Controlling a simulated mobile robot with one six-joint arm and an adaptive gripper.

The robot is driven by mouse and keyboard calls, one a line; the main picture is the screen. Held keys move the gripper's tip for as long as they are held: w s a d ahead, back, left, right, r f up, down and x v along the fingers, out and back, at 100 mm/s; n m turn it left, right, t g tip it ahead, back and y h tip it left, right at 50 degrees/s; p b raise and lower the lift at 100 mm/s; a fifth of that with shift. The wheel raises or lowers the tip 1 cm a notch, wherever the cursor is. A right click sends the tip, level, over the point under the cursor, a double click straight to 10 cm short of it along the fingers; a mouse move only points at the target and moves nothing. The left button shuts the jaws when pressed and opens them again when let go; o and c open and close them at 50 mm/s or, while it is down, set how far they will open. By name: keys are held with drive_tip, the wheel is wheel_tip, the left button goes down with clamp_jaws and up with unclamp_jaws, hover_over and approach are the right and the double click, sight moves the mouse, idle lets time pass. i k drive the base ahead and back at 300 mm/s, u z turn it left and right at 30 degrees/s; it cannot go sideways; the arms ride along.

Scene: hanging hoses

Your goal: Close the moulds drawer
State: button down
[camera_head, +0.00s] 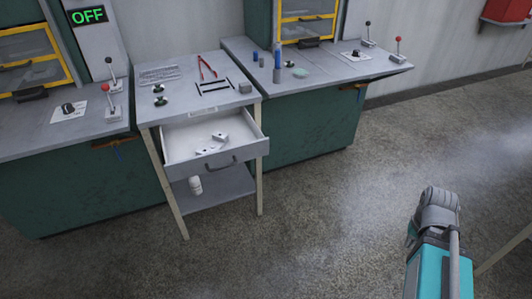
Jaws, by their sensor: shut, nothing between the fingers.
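The moulds drawer (216,164) is pulled well out from the front of a small grey table with wooden legs. It is a white-grey open box with a dark handle (220,164) on its front panel. Several small white moulds (213,144) lie inside it. A teal and grey part of my own body shows at the lower right, apart from the drawer. I cannot make out my gripper's fingers in this view.
The table top (180,100) carries red-handled pliers (207,68), black knobs and a small grey block. A lower shelf (215,188) holds a white cylinder (196,185). Green-fronted benches stand on both sides. The floor (320,220) in front and to the right is clear.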

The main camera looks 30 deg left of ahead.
sight(181, 139)
drive_tip(key=k, duration=1.2)
drive_tip(key=u, duration=1.6)
drive_tip(key=i, duration=0.7)
drive_tip(key=u, duration=0.05)
